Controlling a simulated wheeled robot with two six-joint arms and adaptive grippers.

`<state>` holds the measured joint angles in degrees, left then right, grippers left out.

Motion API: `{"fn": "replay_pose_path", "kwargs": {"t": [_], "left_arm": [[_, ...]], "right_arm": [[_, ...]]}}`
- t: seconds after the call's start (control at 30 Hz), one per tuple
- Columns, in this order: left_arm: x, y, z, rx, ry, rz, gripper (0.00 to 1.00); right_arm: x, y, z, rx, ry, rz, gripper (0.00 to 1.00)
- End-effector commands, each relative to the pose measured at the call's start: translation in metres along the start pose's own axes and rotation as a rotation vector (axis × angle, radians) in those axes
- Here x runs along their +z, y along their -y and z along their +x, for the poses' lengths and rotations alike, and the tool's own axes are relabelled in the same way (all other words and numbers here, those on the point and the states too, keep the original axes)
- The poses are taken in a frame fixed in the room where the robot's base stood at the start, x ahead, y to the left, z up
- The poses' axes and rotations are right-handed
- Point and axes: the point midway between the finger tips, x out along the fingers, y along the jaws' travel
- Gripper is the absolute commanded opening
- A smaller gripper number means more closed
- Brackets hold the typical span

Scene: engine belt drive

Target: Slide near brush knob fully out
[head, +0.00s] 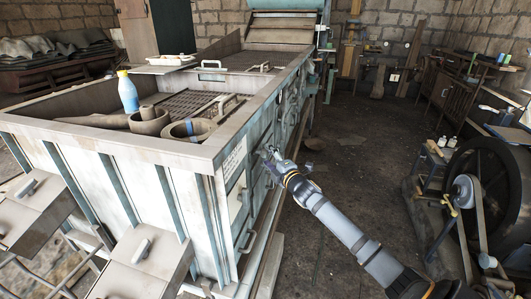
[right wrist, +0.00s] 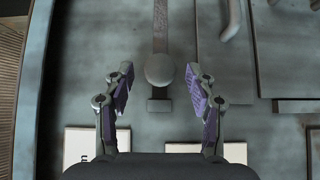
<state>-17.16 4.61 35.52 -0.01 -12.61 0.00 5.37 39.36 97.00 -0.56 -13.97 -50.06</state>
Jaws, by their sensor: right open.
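A round grey knob (right wrist: 160,68) sits on the machine's side panel in the right wrist view, at the lower end of a straight vertical bar (right wrist: 160,25), with a small block (right wrist: 159,106) below it. I take it to be the near brush knob. My right gripper (right wrist: 160,80) is open, with one finger on either side of the knob in the picture and gaps on both sides. I cannot tell how deep the knob lies between the fingers. In the head view my right gripper (head: 274,158) is at the machine's side and hides the knob. My left gripper is out of view.
The large pale machine (head: 150,150) fills the left. A bottle (head: 127,92) and bowls (head: 148,121) stand inside its top. A bent handle (right wrist: 231,18) and raised plates lie right of the knob. A big wheel (head: 495,195) stands at right. The floor (head: 350,150) between is mostly clear.

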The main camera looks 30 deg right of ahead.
Motion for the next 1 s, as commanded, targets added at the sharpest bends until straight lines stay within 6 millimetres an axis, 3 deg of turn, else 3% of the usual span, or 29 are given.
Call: {"fn": "replay_pose_path", "kwargs": {"t": [0.23, 0.63, 1.0], "left_arm": [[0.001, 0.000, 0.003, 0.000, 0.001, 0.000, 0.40], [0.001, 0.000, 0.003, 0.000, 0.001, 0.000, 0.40], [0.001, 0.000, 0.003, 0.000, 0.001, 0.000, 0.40]], "right_arm": [[0.001, 0.001, 0.023, 0.000, 0.002, 0.001, 0.56], [0.000, 0.001, 0.027, -0.001, 0.000, -0.004, 0.55], [0.000, 0.001, 0.027, -0.001, 0.000, -0.004, 0.05]]}}
